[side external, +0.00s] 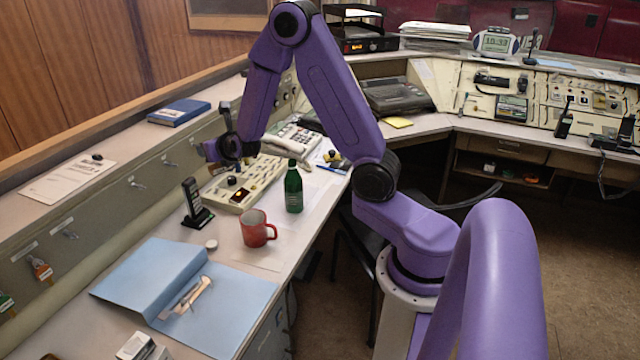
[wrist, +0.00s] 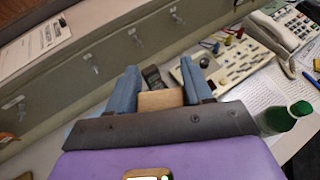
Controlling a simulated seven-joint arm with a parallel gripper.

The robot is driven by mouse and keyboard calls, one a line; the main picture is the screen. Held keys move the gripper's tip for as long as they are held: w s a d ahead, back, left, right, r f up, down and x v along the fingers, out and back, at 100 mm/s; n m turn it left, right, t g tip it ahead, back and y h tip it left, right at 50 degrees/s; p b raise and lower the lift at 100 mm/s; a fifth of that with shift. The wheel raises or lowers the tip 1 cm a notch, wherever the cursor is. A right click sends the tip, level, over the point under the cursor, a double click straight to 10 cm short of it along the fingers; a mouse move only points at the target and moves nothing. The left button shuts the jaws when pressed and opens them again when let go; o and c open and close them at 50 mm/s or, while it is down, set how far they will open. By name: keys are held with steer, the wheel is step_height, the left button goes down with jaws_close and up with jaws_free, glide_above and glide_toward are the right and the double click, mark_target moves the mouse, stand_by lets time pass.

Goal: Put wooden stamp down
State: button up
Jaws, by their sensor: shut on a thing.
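The wooden stamp (wrist: 160,100) shows in the wrist view as a light brown block between the two blue fingers. My gripper (wrist: 160,84) is shut on it. In the side external view my gripper (side external: 212,151) hangs above the left desk, near the panel along its back and the beige switch console. The fingers and the stamp cannot be made out clearly there. The stamp's underside is hidden, and I cannot tell its exact height above the desk.
A beige switch console (side external: 243,186), black handset (side external: 195,205), green bottle (side external: 293,190) and red mug (side external: 254,229) stand below and around the arm. An open blue folder (side external: 225,300) covers the front desk. A blue book (side external: 179,112) lies on the upper ledge.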

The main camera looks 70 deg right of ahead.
steer(key=s+d+m+g+h, duration=0.3)
steer(key=s+d+m, duration=0.1)
steer(key=s+d, duration=0.85)
steer(key=s+d+m+g+h, duration=0.35)
steer(key=s+d, duration=0.55)
steer(key=d, duration=0.7)
step_height(320, 180, down, 11)
steer(key=shift+m, duration=0.25)
steer(key=w+d+f, duration=0.2)
steer(key=d+f, duration=0.1)
steer(key=w+d+f, duration=0.3)
steer(key=d, duration=0.1)
steer(key=w+d+f, duration=0.3)
steer(key=d, duration=0.1)
steer(key=shift+w+d+f, duration=0.1)
steer(key=shift+d+f, duration=0.05)
steer(key=shift+f, duration=0.05)
steer(key=shift+w+d+f+g, duration=0.15)
steer(key=shift+d+f+g, duration=0.1)
steer(key=shift+f+g, duration=0.15)
steer(key=shift+f+t, duration=0.25)
steer(key=shift+f, duration=1.15)
